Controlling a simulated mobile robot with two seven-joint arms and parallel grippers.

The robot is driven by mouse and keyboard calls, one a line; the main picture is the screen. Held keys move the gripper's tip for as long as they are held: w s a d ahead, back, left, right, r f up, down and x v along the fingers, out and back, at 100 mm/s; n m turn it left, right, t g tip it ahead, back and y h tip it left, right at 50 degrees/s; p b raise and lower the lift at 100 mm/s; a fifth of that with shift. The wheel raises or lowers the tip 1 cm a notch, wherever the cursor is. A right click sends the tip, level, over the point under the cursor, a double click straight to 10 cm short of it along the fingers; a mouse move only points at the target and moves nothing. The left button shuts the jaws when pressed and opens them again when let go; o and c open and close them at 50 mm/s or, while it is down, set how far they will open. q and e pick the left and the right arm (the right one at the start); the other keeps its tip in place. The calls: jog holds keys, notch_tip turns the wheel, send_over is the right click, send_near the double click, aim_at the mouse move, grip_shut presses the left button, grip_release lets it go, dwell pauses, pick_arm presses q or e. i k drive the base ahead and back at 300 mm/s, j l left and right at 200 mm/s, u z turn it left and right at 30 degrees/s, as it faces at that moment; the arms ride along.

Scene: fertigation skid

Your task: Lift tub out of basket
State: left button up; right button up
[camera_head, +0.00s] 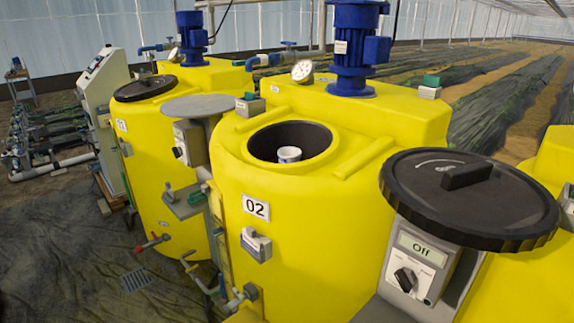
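A small white tub (289,154) stands inside the round dark opening (315,138) on top of the yellow tank marked 02 (300,215). Its rim and upper part show, and its lower part is hidden in the opening. The dark inner wall may be the basket, but I cannot tell it apart from the tank's opening. Neither of my grippers shows in the head view.
A black lid (470,197) with a handle lies over a grey control box (418,262) reading Off, right of the opening.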

aim_at(286, 155)
jog(key=i+j, duration=0.2)
jog(key=j, duration=0.15)
jog(key=i+j+z, duration=0.1)
jog(key=j, duration=0.3)
jog(key=i+j+z, duration=0.1)
jog(key=i+j, duration=0.3)
jog(key=j, duration=0.35)
jog(key=i+j+z, duration=0.1)
jog(key=j, duration=0.3)
jog(key=i+j, duration=0.2)
jog(key=j, duration=0.2)
jog(key=i+j+z, duration=0.1)
jog(key=j, duration=0.3)
jog(key=i+j+z, duration=0.1)
jog(key=j, duration=0.3)
jog(key=i, duration=0.1)
